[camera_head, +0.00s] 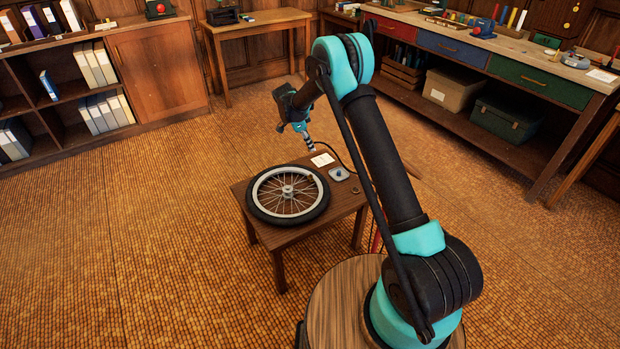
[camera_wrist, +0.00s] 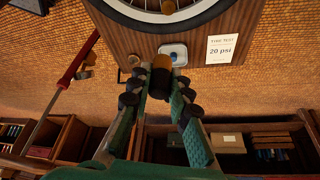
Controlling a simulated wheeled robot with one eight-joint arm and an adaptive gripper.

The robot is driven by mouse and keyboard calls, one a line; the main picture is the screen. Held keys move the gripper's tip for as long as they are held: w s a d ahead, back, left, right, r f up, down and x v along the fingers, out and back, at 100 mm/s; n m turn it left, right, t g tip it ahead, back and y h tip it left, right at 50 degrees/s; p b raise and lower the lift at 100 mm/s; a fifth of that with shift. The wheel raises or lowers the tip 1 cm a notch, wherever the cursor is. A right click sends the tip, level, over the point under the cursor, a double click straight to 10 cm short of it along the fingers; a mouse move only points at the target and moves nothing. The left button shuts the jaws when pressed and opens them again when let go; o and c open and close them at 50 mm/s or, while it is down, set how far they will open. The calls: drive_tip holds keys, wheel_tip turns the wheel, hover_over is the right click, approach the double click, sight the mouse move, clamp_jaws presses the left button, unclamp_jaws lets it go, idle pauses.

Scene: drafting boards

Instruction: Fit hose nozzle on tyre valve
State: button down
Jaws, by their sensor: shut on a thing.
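The bicycle wheel (camera_head: 326,192) lies flat on a small wooden table, its black tyre around a silver rim and spokes; its edge also shows at the top of the wrist view (camera_wrist: 160,22). The tyre valve is too small to make out with certainty. My gripper (camera_head: 305,131) is above the table's far side, beyond the wheel. In the wrist view, my gripper (camera_wrist: 163,86) is shut on the hose nozzle (camera_wrist: 162,68), a dark cylinder with a brass-coloured end. In the head view, the nozzle (camera_head: 311,145) looks banded black and white, points downward, and is clear of the wheel.
A dark hose (camera_head: 350,157) runs behind my arm. The table (camera_head: 262,239) also bears a white card (camera_head: 322,160) reading "20 psi", a small grey tray (camera_head: 340,174) and a small ring (camera_wrist: 134,59). A red pump (camera_wrist: 79,58) stands beside it.

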drive_tip(key=shift+f, duration=6.1)
drive_tip(key=shift+f, duration=1.35)
drive_tip(key=c, duration=1.3)
unclamp_jaws()
drive_tip(key=shift+c, duration=0.2)
drive_tip(key=v, duration=1.2)
